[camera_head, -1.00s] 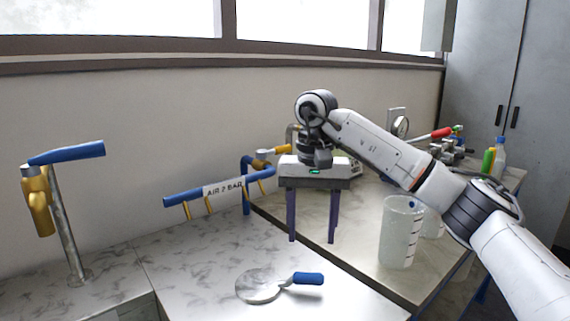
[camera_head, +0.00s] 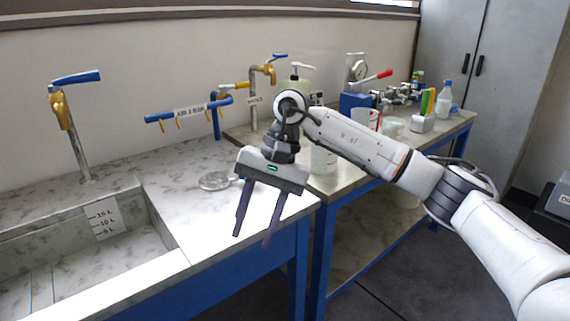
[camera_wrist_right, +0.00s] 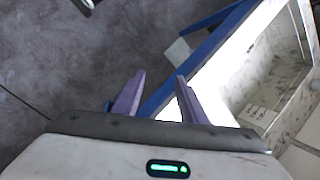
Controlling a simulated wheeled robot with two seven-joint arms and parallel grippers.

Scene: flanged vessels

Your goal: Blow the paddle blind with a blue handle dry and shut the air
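The paddle blind (camera_head: 214,181) lies flat on the pale marbled worktop, a round grey disc. The air bar (camera_head: 188,111), a blue pipe labelled for air with several brass nozzles, is on the wall side behind the blind. I cannot tell whether air flows. My right gripper (camera_head: 252,239) is in front and to the right of the blind, fingers pointing down near the worktop's front edge. It is open and empty; the right wrist view shows nothing between its fingers (camera_wrist_right: 160,80). My left gripper is out of view.
A sink basin (camera_head: 103,221) with volume marks is at the left, under a blue-levered tap (camera_head: 66,108). The side bench at right holds a pump bottle (camera_head: 298,84), a blue box with a gauge and red lever (camera_head: 356,104), and bottles. Floor is clear in front.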

